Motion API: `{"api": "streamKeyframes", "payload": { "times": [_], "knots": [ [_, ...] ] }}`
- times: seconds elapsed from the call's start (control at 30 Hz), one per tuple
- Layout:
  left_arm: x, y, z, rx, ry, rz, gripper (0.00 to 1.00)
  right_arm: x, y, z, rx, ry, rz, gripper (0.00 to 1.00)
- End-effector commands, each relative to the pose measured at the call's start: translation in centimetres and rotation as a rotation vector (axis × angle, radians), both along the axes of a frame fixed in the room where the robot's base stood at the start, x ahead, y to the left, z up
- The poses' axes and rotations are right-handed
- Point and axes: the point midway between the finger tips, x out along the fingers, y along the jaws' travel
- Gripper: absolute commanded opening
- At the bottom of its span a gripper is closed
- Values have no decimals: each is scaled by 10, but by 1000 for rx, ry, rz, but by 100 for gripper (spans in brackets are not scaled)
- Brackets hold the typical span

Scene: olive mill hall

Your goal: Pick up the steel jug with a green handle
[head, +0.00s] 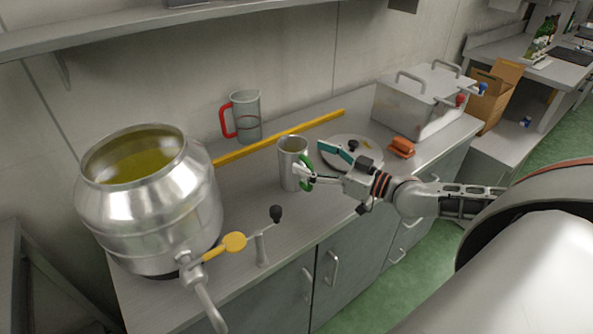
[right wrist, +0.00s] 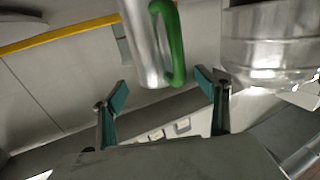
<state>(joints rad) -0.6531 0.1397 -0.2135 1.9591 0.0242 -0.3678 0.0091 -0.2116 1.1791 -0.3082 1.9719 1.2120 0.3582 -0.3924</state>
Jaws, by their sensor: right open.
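The steel jug (head: 291,155) stands upright on the steel counter, its green handle (head: 306,171) on the side toward my right gripper. My right gripper (head: 311,160) is open beside the handle, with its arm coming in from the right. In the right wrist view the jug (right wrist: 144,40) and its green handle (right wrist: 175,45) show ahead, roughly in line with the gap between the open teal fingertips (right wrist: 163,84). The fingers do not close on the handle; whether one touches it cannot be told. My left gripper is not in view.
A large steel vat (head: 150,205) with a tap stands left. A round plate (head: 365,145), an orange item (head: 402,146) and a lidded steel box (head: 405,105) are right.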

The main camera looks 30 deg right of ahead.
Motion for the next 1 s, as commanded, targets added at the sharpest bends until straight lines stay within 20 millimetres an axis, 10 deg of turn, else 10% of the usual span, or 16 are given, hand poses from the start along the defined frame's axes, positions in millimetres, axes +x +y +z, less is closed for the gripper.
{"api": "streamKeyframes", "payload": {
  "times": [0.77,1.0],
  "knots": [
    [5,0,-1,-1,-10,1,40,45,17,-3,-1,0,0,74],
    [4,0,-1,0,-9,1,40,45,17,-3,-1,0,1,15]
  ]
}}
